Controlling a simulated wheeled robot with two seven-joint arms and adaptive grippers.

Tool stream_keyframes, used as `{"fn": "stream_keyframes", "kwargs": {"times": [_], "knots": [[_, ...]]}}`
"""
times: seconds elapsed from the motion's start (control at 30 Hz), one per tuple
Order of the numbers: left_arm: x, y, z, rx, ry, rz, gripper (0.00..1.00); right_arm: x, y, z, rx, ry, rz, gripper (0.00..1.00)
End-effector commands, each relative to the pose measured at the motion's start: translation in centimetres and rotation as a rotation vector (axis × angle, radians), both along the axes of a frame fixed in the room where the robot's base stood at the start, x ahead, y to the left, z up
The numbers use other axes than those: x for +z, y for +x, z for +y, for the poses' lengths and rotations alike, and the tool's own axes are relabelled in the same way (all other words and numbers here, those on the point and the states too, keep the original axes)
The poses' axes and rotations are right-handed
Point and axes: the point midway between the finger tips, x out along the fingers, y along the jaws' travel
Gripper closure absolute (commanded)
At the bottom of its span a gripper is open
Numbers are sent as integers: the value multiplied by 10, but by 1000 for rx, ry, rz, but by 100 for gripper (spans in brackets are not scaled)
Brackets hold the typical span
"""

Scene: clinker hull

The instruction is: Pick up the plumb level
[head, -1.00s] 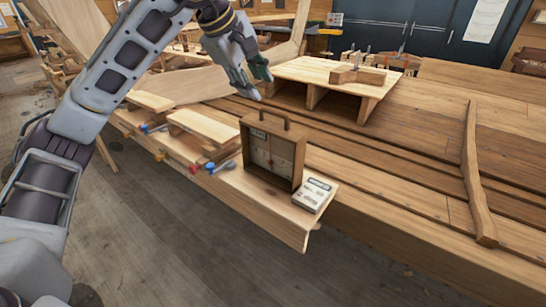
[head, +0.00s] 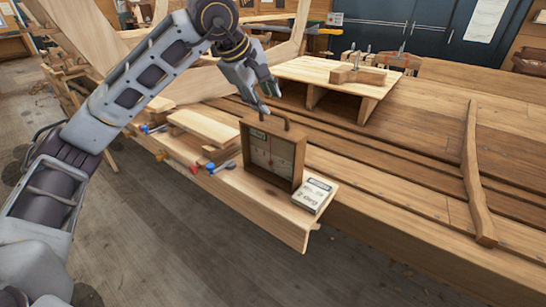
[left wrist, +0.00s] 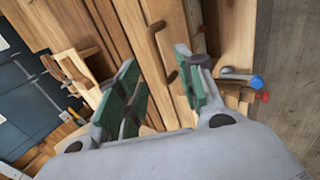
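The plumb level (head: 270,157) is a wooden box frame with a pale face, a red plumb line and a dark handle (head: 274,118) on top. It stands upright on the light plank at the bench's near edge. My left gripper (head: 268,102) is just above and behind the handle, fingers pointing down, apart from each other. In the left wrist view, the green-padded fingers (left wrist: 157,60) are open with nothing gripped. The dark handle (left wrist: 161,50) shows between them, beyond the tips. My right gripper is not in view.
A white labelled box (head: 314,194) sits right beside the level. Clamps with red and blue ends (head: 213,167) and wood blocks (head: 205,128) lie to its left. A raised wooden stand (head: 335,75) is behind. A curved timber (head: 475,175) lies at right.

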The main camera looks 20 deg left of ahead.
Motion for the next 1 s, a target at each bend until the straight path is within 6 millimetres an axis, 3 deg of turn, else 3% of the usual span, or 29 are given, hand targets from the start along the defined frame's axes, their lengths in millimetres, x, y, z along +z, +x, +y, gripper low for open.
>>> {"fn": "stream_keyframes", "kwargs": {"times": [0.2, 0.5, 0.77, 1.0], "knots": [[-20, 13, -5, 1, 0, 1, 63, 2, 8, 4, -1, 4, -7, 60], [-26, 17, -6, 0, 0, -1, 63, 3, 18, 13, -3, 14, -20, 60], [-28, 18, -6, 1, 0, 1, 63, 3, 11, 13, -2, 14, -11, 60], [-43, 33, -7, 1, 1, 3, 63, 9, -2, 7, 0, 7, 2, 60]]}}
